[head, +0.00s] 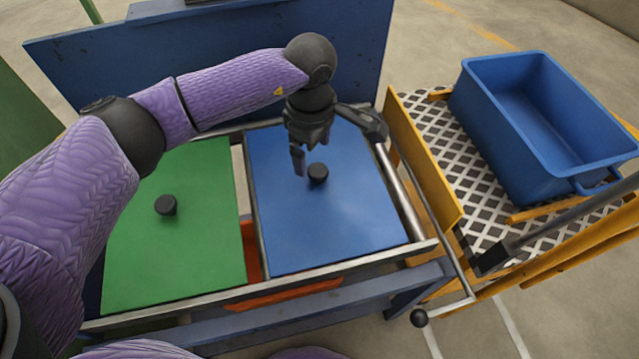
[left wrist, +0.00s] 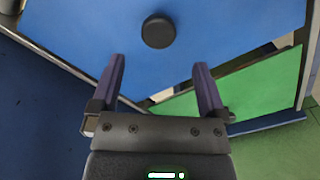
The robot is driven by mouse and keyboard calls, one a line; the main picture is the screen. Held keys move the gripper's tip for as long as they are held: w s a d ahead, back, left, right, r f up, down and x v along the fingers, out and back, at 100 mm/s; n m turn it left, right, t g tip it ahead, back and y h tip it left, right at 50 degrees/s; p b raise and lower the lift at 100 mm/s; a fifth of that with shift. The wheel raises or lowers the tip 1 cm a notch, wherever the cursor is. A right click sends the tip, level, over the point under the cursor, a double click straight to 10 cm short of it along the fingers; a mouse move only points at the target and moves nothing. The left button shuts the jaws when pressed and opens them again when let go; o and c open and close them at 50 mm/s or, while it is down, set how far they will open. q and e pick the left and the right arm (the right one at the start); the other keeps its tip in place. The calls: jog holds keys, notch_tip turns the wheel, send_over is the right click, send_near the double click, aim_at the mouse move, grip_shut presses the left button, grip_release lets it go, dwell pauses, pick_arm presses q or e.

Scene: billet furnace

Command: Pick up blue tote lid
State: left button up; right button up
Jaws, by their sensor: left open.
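The blue lid (head: 335,215) is a flat blue panel with a round black knob (head: 318,173), lying in the right half of a metal frame. My left gripper (head: 299,165) is above the lid, just left of the knob in the head view. In the left wrist view the two fingers (left wrist: 157,75) are apart and empty, with the knob (left wrist: 158,31) beyond their tips, between their lines. The blue lid (left wrist: 80,40) fills much of that view. My right gripper is not in view.
A green lid (head: 190,240) with a black knob lies left of the blue one. An open, empty blue tote (head: 530,120) stands on a yellow cart with a patterned deck (head: 440,135) at right. A blue upright panel (head: 180,60) stands behind the frame.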

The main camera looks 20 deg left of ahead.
aim_at(318, 170)
pick_arm(q)
jog(key=f+b, duration=0.1)
jog(key=f, duration=0.1)
jog(key=f+b, duration=0.1)
jog(key=f, duration=0.1)
jog(key=d+f+b, duration=0.1)
jog(key=f, duration=0.1)
jog(key=shift+f+b, duration=0.35)
jog(key=shift+b, duration=0.05)
jog(key=shift+r, duration=0.3)
jog(key=shift+c, duration=0.9)
jog(key=c, duration=1)
grip_shut()
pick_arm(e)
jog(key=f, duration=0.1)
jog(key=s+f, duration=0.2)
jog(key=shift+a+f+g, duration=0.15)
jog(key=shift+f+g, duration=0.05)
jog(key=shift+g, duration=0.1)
